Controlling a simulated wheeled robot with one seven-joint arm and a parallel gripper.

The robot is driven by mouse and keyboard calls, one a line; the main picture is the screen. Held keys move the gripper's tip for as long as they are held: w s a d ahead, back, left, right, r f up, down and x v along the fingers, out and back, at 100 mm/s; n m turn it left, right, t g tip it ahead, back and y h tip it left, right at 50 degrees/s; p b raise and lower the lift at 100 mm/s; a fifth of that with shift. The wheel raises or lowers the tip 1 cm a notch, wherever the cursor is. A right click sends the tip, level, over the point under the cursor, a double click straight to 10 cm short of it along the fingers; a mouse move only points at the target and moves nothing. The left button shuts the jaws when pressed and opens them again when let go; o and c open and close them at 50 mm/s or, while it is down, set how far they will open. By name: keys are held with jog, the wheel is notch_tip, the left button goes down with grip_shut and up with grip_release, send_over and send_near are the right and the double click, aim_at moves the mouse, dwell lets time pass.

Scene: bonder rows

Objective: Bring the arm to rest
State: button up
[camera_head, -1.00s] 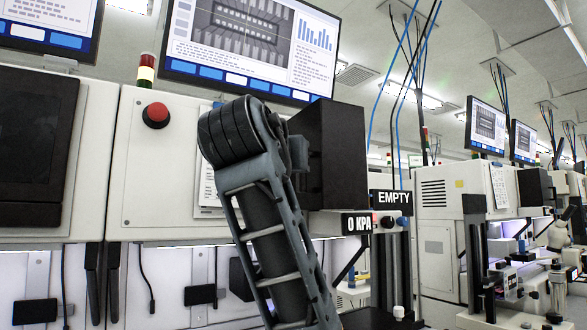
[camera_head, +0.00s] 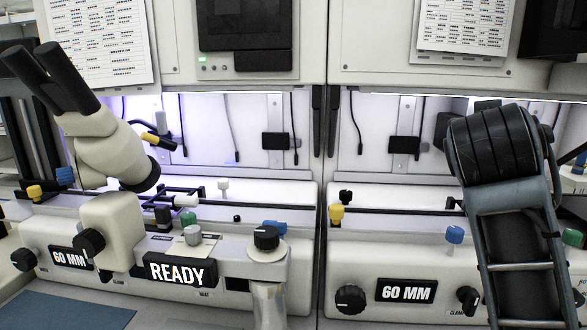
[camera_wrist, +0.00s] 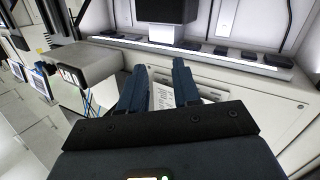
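My arm (camera_head: 520,265) shows at the right of the head view, its dark ribbed joint in front of the right-hand bonder. The end of the arm is not in the head view. In the wrist view my gripper (camera_wrist: 160,84) shows two blue-grey fingers standing apart with a gap between them. Nothing is held between them. Beyond the fingertips is a pale machine panel with a printed sheet, partly hidden by the fingers.
A bonder with a microscope (camera_head: 105,140) and a READY sign (camera_head: 179,271) stands at left. Another bonder has a 60 MM label (camera_head: 406,291). A blue mat (camera_head: 70,310) lies at lower left. In the wrist view a grey box (camera_wrist: 82,66) juts out left of the fingers.

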jog(key=s+a+f+n+y, duration=0.2)
jog(key=a+f+y, duration=0.1)
jog(key=f, duration=0.9)
jog(key=s+a+f+n+t+y, duration=0.1)
jog(key=s+a+f+n+y, duration=0.15)
jog(key=s+f, duration=0.6)
jog(key=s+a+f+n+y, duration=0.15)
jog(key=s+a+f, duration=0.25)
jog(key=s+f, duration=0.45)
jog(key=s+a+f+y, duration=0.15)
jog(key=s+f, duration=0.45)
jog(key=s, duration=0.7)
jog(key=s+d+r, duration=0.1)
jog(key=s+r, duration=0.1)
jog(key=s, duration=0.6)
jog(key=s+r+m+y, duration=0.1)
jog(key=s+r, duration=0.1)
jog(key=s, duration=0.7)
jog(key=shift+d, duration=0.35)
